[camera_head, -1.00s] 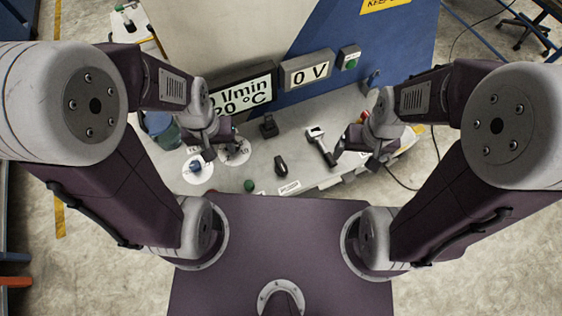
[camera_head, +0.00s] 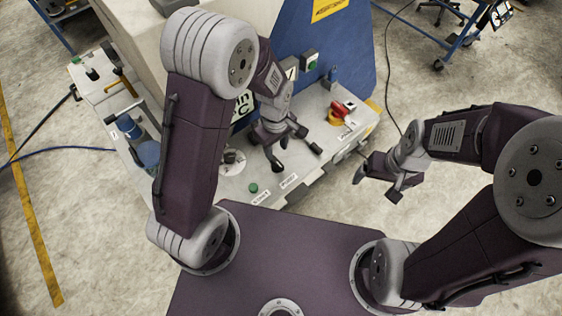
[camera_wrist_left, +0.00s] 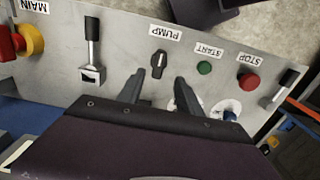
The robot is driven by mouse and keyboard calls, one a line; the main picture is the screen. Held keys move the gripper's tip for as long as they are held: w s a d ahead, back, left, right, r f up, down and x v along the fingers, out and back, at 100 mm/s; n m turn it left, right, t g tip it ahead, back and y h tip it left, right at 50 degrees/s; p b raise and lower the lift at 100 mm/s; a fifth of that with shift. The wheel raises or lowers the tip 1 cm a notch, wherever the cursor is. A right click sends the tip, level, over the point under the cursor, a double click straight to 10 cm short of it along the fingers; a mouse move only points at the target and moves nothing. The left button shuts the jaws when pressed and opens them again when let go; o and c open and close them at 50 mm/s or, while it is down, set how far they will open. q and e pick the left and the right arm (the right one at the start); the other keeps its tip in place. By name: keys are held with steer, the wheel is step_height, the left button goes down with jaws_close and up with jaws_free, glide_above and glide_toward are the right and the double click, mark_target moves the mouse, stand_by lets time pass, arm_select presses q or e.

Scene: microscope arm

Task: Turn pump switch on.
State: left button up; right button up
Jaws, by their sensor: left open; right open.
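The pump switch (camera_wrist_left: 159,65) is a black rotary knob with a light pointer line, below the upside-down PUMP label (camera_wrist_left: 167,31) in the left wrist view. The line runs nearly straight up and down there. My left gripper (camera_wrist_left: 158,90) is open, its two dark fingers below the knob to either side, with nothing between them. I see no contact with the knob. In the head view my left gripper (camera_head: 285,147) hangs over the panel and partly hides the knob area. My right gripper (camera_head: 376,184) is open and empty, off the panel's right side.
In the left wrist view, a green START button (camera_wrist_left: 204,68) and red STOP button (camera_wrist_left: 248,82) lie right of the knob. A black-handled lever (camera_wrist_left: 92,48) and the red and yellow MAIN switch (camera_wrist_left: 26,40) lie left. Open floor surrounds my right gripper.

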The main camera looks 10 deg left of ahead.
mark_target(277, 162)
arm_select(q)
steer(key=shift+w+f, duration=0.15)
steer(key=shift+w, duration=0.1)
steer(key=shift+f, duration=0.35)
step_height(277, 162, down, 7)
steer(key=shift+s+f+p, duration=0.15)
steer(key=shift+p, duration=0.45)
steer(key=shift+f, duration=0.45)
jaws_close()
